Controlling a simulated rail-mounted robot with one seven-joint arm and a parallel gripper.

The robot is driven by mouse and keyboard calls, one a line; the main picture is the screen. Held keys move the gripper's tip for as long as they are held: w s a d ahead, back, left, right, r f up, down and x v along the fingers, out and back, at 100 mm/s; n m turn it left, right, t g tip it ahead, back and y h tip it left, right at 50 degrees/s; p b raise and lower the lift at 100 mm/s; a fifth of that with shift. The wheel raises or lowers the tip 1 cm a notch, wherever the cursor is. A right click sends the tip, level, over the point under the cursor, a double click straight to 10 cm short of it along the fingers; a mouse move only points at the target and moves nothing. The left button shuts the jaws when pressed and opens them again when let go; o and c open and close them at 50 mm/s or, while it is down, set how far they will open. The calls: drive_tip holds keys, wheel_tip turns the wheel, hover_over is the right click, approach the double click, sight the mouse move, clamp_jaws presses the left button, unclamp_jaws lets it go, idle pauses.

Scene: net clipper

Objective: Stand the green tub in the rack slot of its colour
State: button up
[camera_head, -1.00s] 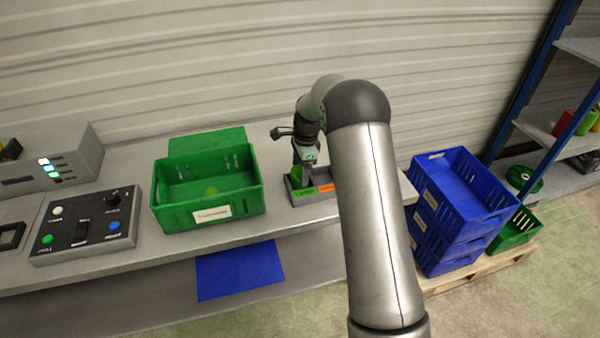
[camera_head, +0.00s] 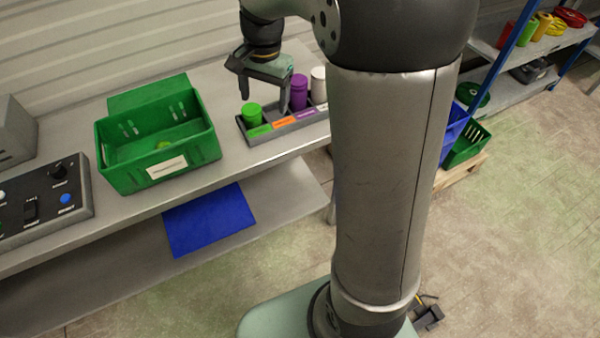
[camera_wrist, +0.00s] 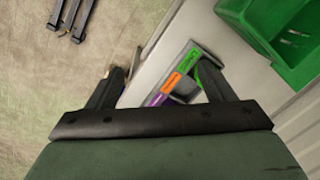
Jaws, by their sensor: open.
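The green tub (camera_head: 251,114) stands upright in the rack (camera_head: 283,131), in the left end slot behind the green label (camera_head: 260,131). My gripper (camera_head: 264,106) is open, above and behind the rack, with its fingers pointing down and apart from the tub as far as I can tell. In the wrist view, my gripper (camera_wrist: 160,88) has its fingers spread wide with nothing held between them.
A purple tub (camera_head: 299,92) and a white tub (camera_head: 318,85) stand in the rack's right part. The slot at the orange label looks empty. A green crate (camera_head: 158,170) stands left of the rack. A blue sheet (camera_head: 218,220) lies below the bench edge.

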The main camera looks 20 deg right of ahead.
drive_tip(key=s+f+n, duration=0.2)
drive_tip(key=s+n, duration=0.2)
drive_tip(key=s, duration=0.7)
drive_tip(key=s+f+n, duration=0.1)
drive_tip(key=s+n, duration=0.4)
drive_tip(key=s, duration=0.7)
drive_tip(key=shift+a+f+n+h, duration=0.2)
drive_tip(key=shift+f+n+h, duration=0.1)
drive_tip(key=shift+f+h, duration=0.1)
